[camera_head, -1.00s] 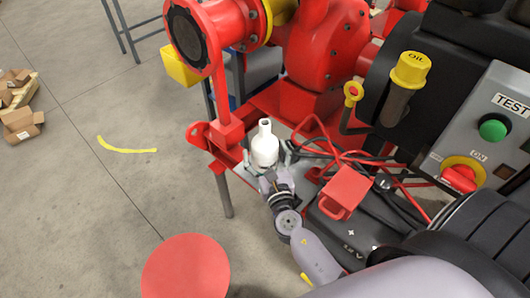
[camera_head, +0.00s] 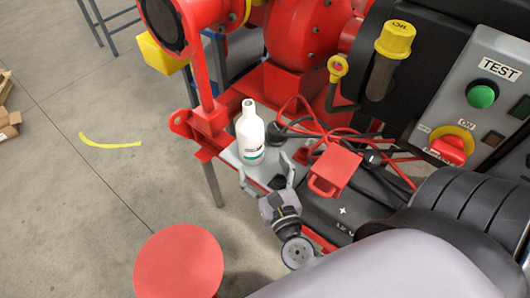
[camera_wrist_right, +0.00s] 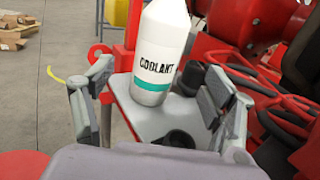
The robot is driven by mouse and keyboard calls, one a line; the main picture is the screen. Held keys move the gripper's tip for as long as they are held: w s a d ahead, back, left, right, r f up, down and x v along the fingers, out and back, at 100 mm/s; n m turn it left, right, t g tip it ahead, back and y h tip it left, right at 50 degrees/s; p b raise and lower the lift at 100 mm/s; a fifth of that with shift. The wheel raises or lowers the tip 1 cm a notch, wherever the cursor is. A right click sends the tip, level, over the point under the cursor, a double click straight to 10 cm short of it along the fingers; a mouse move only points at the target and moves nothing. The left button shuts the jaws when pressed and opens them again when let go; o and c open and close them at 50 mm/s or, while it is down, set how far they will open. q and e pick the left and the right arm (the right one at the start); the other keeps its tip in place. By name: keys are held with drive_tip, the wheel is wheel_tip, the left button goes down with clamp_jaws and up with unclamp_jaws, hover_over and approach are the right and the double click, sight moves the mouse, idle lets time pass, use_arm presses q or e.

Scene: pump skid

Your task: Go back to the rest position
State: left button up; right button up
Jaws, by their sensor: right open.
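My right gripper (camera_head: 267,184) is open and empty, just in front of a white bottle. The bottle (camera_head: 250,137) stands upright on a grey plate of the red skid. In the right wrist view the bottle (camera_wrist_right: 162,50) carries a "COOLANT" label and a teal band. It stands beyond the spread fingers of the right gripper (camera_wrist_right: 155,105), apart from them. My left gripper is not in view.
Red and black cables (camera_head: 310,133) lie right of the bottle near a red box-shaped part (camera_head: 334,170). The control panel (camera_head: 485,95) stands at the right. A round red disc (camera_head: 180,262) is at lower left. Floor at the left is open.

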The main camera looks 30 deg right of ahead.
drive_tip(key=shift+s+a, duration=0.1)
drive_tip(key=shift+s, duration=0.4)
